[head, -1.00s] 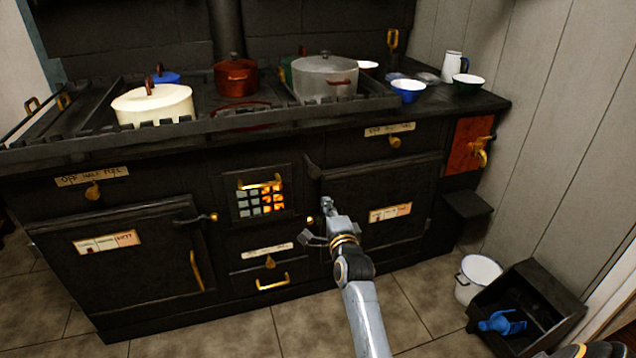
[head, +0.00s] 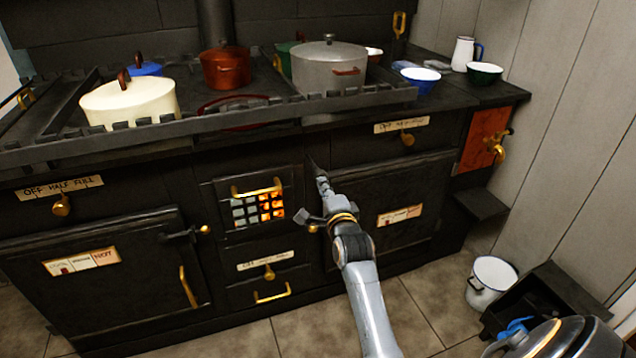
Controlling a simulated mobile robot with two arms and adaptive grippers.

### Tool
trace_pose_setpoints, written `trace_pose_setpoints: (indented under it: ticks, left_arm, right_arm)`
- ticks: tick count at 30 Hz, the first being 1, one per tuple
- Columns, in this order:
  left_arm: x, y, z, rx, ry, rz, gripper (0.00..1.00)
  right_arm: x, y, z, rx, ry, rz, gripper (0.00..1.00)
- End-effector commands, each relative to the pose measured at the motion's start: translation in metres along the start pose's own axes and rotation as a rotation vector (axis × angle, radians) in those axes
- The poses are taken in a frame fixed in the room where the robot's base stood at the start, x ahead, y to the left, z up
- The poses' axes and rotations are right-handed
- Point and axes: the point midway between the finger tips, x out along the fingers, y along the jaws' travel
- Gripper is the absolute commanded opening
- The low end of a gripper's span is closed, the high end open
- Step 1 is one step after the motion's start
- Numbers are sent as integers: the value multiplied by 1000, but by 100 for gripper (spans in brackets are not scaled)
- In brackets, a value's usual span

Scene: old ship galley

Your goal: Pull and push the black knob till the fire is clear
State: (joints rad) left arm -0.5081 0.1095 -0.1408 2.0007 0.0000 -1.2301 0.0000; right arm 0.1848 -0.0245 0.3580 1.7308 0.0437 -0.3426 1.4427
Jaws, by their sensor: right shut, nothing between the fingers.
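The black stove's small firebox grate (head: 258,208) shows orange fire through its right openings, while the left ones look pale grey. A dark, pointed knob-like piece (head: 312,165) sits just right of the grate, by the upper left corner of the right oven door; I cannot tell for sure that it is the black knob. My right gripper (head: 322,188) is shut and empty, in front of the stove just below this dark piece. I cannot tell if they touch.
A cream pot (head: 130,103), a red pot (head: 226,70) and a grey pot (head: 329,69) stand on the stove top. The right oven door (head: 420,190) is closed. A white bucket (head: 491,283) stands on the floor at right.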

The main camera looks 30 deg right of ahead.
Motion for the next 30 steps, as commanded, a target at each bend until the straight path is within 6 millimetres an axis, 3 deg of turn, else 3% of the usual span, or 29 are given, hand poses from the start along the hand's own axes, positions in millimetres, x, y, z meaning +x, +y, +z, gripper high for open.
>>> trace_pose_setpoints:
  ticks: [14, 23, 25, 30]
  left_arm:
    - [-4, 0, -1, 0, 2, 0, 40]
    - [-2, 0, 1, 0, -4, 0, 40]
    - [-15, -1, -6, -1, 12, -2, 40]
    - [-22, -2, -7, -2, 15, -3, 40]
  right_arm:
    - [2, 0, -1, 0, 1, 0, 0]
    - [52, -1, 4, 2, 2, -2, 0]
    - [63, -1, 5, 1, 2, -1, 0]
    - [75, -2, 6, 0, 3, -1, 0]
